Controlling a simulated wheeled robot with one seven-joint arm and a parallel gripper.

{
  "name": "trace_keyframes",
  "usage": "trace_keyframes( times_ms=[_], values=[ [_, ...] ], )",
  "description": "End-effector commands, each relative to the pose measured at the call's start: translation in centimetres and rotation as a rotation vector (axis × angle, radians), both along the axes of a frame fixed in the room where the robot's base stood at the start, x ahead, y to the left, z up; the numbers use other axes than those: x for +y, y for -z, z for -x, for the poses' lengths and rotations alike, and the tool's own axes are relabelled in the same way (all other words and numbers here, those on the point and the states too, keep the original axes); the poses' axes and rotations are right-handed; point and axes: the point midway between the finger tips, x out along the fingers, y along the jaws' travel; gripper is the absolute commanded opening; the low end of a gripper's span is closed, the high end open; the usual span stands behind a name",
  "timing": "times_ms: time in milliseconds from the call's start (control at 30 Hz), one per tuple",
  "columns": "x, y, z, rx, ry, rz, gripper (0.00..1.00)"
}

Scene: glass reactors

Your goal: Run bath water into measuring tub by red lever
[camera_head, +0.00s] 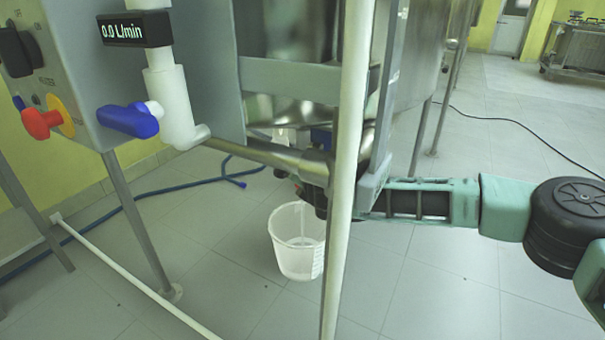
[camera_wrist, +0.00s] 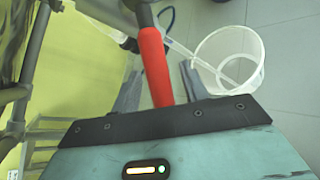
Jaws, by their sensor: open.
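The red lever (camera_wrist: 152,50) shows in the wrist view, running between the two fingers of my gripper (camera_wrist: 160,75). The fingers stand apart on either side of it; I cannot tell whether either touches it. The measuring tub (camera_head: 298,255) is a translucent white bucket with scale marks, upright below the pipe. It also shows in the wrist view (camera_wrist: 250,78). A pale thin streak reaches into the tub in both views and looks like a stream of water. In the head view my gripper is mostly hidden behind the pale post, and the red lever cannot be made out.
A pale post (camera_head: 347,150) stands in front of my arm. A panel at left carries a blue valve handle (camera_head: 130,120), a red knob (camera_head: 40,122) and a display (camera_head: 133,30) reading 0.0 L/min. A blue hose (camera_head: 150,192) lies on the floor. The floor at right is mostly clear.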

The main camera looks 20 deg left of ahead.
Motion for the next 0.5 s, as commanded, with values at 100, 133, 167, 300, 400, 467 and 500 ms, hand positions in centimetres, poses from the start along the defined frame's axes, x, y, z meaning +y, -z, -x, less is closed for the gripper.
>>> trace_keyframes(
  times_ms=[100, 133, 167, 300, 400, 467, 500],
  values=[
    [-1.1, -1.0, 1.3, 0.000, -0.002, 0.000, 0.44],
    [-1.4, -1.2, 1.6, 0.001, -0.002, 0.000, 0.44],
    [-1.7, -1.3, 1.9, 0.000, -0.001, 0.000, 0.44],
    [-2.7, -1.9, 3.1, 0.000, -0.002, 0.000, 0.44],
    [-3.1, -2.1, 3.6, 0.000, 0.000, 0.000, 0.44],
    [-3.3, -2.1, 3.8, -0.001, 0.001, 0.000, 0.44],
    [-3.3, -2.2, 3.9, -0.001, 0.001, 0.000, 0.44]
  ],
)
